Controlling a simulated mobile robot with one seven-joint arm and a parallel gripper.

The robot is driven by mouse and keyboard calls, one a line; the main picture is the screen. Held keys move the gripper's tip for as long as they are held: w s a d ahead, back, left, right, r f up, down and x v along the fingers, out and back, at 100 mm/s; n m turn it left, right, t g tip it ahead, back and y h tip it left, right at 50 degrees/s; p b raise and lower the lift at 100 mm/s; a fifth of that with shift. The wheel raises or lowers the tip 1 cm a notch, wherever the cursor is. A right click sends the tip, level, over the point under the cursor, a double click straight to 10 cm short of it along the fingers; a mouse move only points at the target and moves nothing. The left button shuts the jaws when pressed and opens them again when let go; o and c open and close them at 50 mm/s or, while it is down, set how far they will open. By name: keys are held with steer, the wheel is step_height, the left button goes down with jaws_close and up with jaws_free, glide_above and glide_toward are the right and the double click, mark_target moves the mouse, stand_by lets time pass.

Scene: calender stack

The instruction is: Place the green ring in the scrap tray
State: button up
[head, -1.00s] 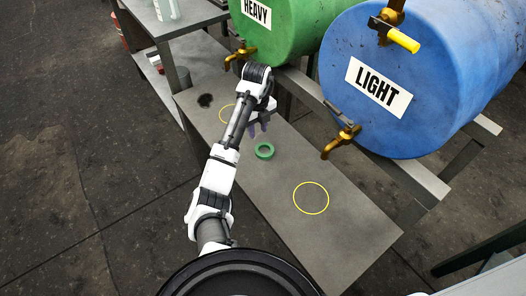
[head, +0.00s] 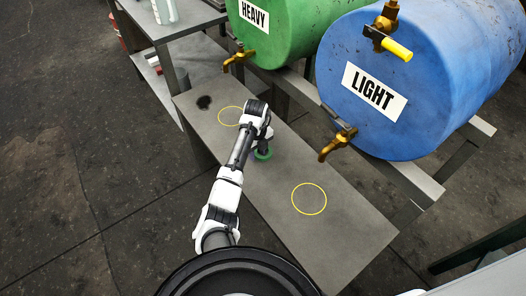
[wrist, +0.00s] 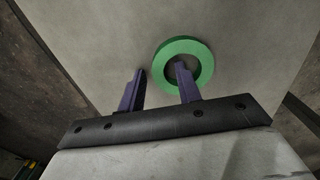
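The green ring (head: 263,154) lies flat on the grey bench under the barrels, partly hidden by my gripper in the head view. In the wrist view the whole green ring (wrist: 203,51) shows just past my fingertips. My gripper (wrist: 160,70) is open, with a gap between its two purple fingers. The right finger overlaps the ring's opening and the left finger is outside the ring, to its left. I cannot tell whether either finger touches the ring. No scrap tray can be made out in these views.
The grey bench (head: 345,235) carries two yellow circles, one bare at the right (head: 309,199). A green HEAVY barrel (head: 275,30) and a blue LIGHT barrel (head: 420,80) lie behind, their brass taps overhanging it. A shelf unit (head: 150,30) stands at the upper left.

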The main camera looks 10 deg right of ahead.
jaws_close()
steer(key=shift+r, duration=0.15)
